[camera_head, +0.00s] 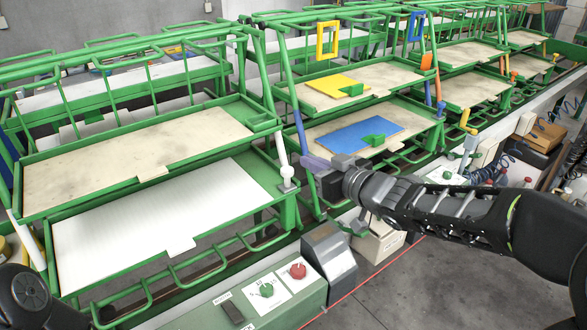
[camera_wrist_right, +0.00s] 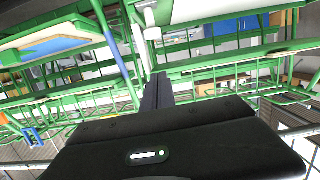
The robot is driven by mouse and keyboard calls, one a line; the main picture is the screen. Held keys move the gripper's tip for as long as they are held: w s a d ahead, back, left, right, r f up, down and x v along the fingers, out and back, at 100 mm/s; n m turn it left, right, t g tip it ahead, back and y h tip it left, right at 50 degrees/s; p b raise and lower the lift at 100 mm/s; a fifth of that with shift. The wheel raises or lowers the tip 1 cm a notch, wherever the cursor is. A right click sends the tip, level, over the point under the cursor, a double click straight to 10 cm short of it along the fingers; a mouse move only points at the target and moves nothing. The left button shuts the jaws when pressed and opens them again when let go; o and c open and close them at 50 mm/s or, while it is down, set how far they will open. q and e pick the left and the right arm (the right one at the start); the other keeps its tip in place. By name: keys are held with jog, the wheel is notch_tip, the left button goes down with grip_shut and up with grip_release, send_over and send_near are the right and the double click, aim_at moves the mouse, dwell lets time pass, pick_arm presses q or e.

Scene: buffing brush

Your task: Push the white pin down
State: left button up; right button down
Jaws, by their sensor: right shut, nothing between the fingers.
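The white pin (camera_head: 281,150) stands upright on the green frame, at the right end of the lower left shelf, with a pale round knob at its base. A white rod-like part that looks like the same pin shows at the top of the right wrist view (camera_wrist_right: 150,17). My right gripper (camera_head: 306,162) is just right of the pin in the head view. Its dark fingers are together and empty, pointing left; they also show in the right wrist view (camera_wrist_right: 158,82), below the white part with a visible gap. My left gripper is not in view; only part of my left arm shows at lower left.
Green racks hold a white-covered shelf (camera_head: 110,236) and a beige shelf (camera_head: 60,186) at left. Blue (camera_head: 352,137) and yellow (camera_head: 331,86) panels lie on shelves behind. A control box with green (camera_head: 267,290) and red (camera_head: 298,271) knobs is in front.

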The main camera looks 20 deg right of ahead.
send_over(289, 178)
jog(key=s, duration=0.2)
jog(key=f, duration=0.5)
jog(key=shift+d+f+p, duration=0.2)
jog(key=shift+d+p, duration=0.1)
notch_tip(289, 178, down, 4)
jog(key=b, duration=0.3)
jog(key=shift+r+b, duration=0.2)
jog(key=shift+b, duration=0.1)
jog(key=shift+r, duration=0.1)
